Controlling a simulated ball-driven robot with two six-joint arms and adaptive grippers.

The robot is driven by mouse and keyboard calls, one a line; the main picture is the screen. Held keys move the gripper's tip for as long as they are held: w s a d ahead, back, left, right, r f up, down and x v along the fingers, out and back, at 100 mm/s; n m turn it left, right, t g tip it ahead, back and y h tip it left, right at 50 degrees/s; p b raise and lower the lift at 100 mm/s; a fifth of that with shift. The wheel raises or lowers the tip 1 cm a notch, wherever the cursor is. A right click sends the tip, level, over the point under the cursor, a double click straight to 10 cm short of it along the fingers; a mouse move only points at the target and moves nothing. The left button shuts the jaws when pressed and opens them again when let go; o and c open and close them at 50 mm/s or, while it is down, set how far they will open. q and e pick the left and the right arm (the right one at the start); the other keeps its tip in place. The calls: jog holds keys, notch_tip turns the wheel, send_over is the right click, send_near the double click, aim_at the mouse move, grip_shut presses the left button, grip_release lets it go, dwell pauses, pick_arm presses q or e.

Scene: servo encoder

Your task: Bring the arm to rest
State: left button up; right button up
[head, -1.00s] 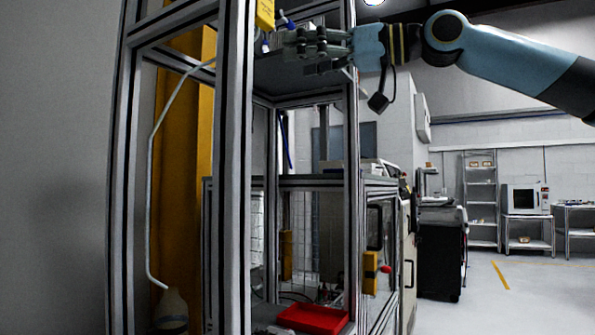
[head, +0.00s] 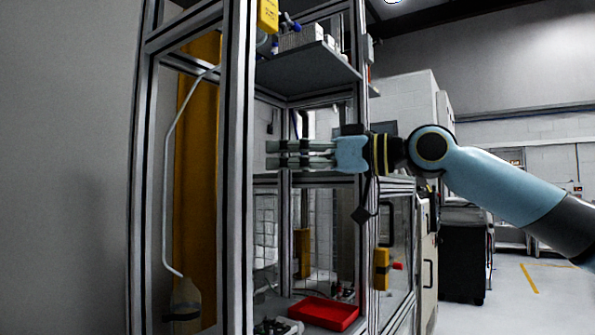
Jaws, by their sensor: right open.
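My right arm (head: 500,182), light blue with a dark forearm section, comes in from the right in the head view. Its gripper (head: 272,153) points left, level with the middle of the metal frame (head: 236,200) and below the upper shelf (head: 310,72). The two grey fingers are apart with a gap between them, and nothing shows between them. My left gripper is not in view.
A red tray (head: 323,314) sits low in the frame. Small items and a white box (head: 300,38) stand on the upper shelf. A bottle with a tube (head: 186,300) is at lower left. A dark cabinet (head: 460,262) stands behind right; open floor lies beyond.

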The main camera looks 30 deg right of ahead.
jog(key=w+d+f+m+h, duration=0.2)
jog(key=d+f+m, duration=0.1)
jog(key=f, duration=1)
jog(key=w+d+f+m+h, duration=0.15)
jog(key=f+m, duration=0.25)
jog(key=f, duration=1)
jog(key=s+d+f+m+g+h, duration=0.1)
jog(key=s+d+f+g+h, duration=0.2)
jog(key=f, duration=1)
jog(key=s+d+f+m+g+h, duration=0.15)
jog(key=s+f, duration=0.35)
jog(key=f, duration=0.8)
jog(key=s+a+f+g+h, duration=0.2)
jog(key=s+f+g, duration=0.2)
jog(key=s+f, duration=1.6)
jog(key=s+a+f+n+g, duration=0.1)
jog(key=s+f, duration=0.3)
jog(key=s, duration=0.5)
jog(key=s+a+f+n+g, duration=0.1)
jog(key=s+f, duration=0.4)
jog(key=s, duration=0.5)
jog(key=s+a+f+n+g+h, duration=0.1)
jog(key=s+a+f+g, duration=0.2)
jog(key=s, duration=0.6)
jog(key=shift+s+a+f+g, duration=0.3)
jog(key=shift+a+f+g, duration=0.05)
jog(key=shift+a+f, duration=0.4)
